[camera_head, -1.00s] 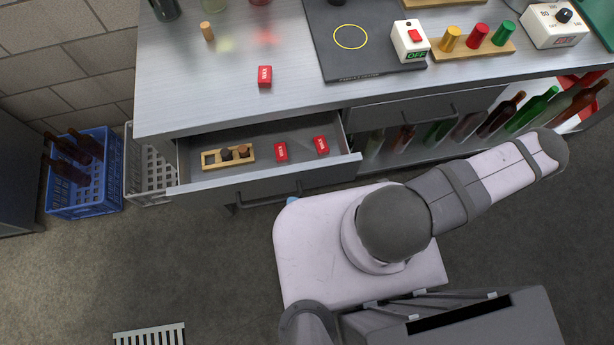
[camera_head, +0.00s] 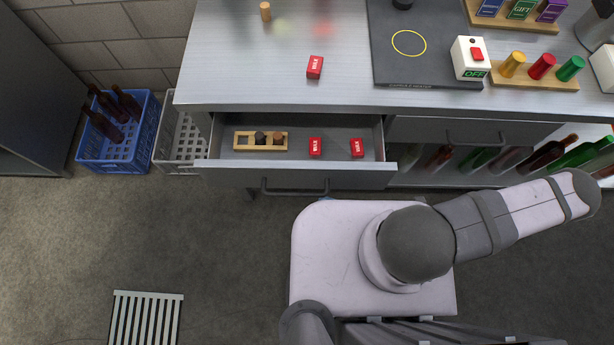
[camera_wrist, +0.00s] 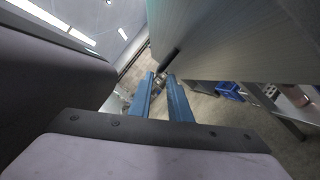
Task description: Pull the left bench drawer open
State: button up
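The left bench drawer (camera_head: 350,178) is open in the head view, with its inside showing. It holds a small wooden rack (camera_head: 240,141) with dark and brown pieces, and two red boxes (camera_head: 316,147), (camera_head: 357,148). Its dark bar handle (camera_head: 296,191) is on the front.
The right drawer (camera_head: 425,128) looks shut. The benchtop (camera_head: 230,75) carries a red box (camera_head: 315,67), a black mat (camera_head: 385,60) and a switch box (camera_head: 463,60). A blue crate of bottles (camera_head: 128,160) and a grey crate (camera_head: 172,150) stand left.

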aim_at(303, 193)
jog(key=shift+n, duration=0.3)
jog(key=shift+p+x, duration=1.15)
jog(key=shift+x, duration=2.5)
jog(key=shift+r, duration=0.1)
jog(key=shift+c, duration=0.3)
grip_shut()
